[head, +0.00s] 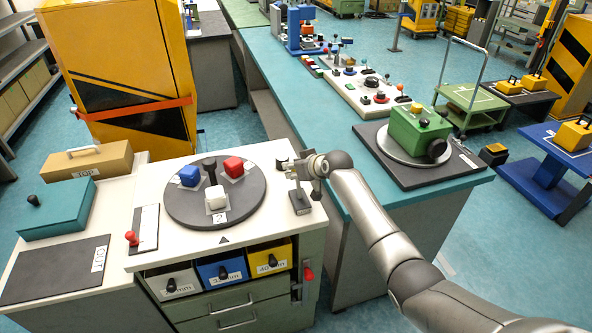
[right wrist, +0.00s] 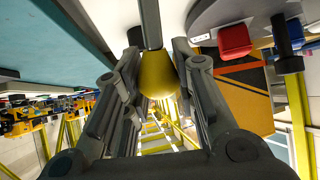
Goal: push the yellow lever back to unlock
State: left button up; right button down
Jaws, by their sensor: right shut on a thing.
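The yellow lever's round knob (right wrist: 158,76) sits between the two dark fingers of my right gripper (right wrist: 157,80) in the right wrist view, with a grey rod running from it to the top edge. In the head view my right gripper (head: 303,167) is at the right side of the white cabinet top, beside the round grey turntable, and its jaws are shut on the lever knob. There the knob is hidden by the gripper. A small grey bracket (head: 299,201) stands just below the gripper. My left gripper is not in view.
The turntable (head: 180,204) carries a blue, a red and a white block and a black post. A red-handled slider (head: 131,238) lies left of it. Drawers and a red side handle (head: 308,274) are below. A green box (head: 418,134) stands on the teal counter to the right.

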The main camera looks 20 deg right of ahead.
jog(key=shift+w, duration=0.2)
dwell(0.4)
jog(key=c, duration=1.5)
grip_release()
jog(key=o, duration=0.4)
jog(key=shift+w+f, duration=0.15)
jog(key=shift+f, duration=0.1)
jog(key=shift+c, duration=0.2)
jog(key=shift+s+r, duration=0.15)
jog(key=shift+s, duration=0.05)
jog(key=v, duration=1.1)
jog(key=shift+s+d+r, duration=0.15)
jog(key=shift+s+d, duration=0.05)
jog(key=shift+s, duration=0.05)
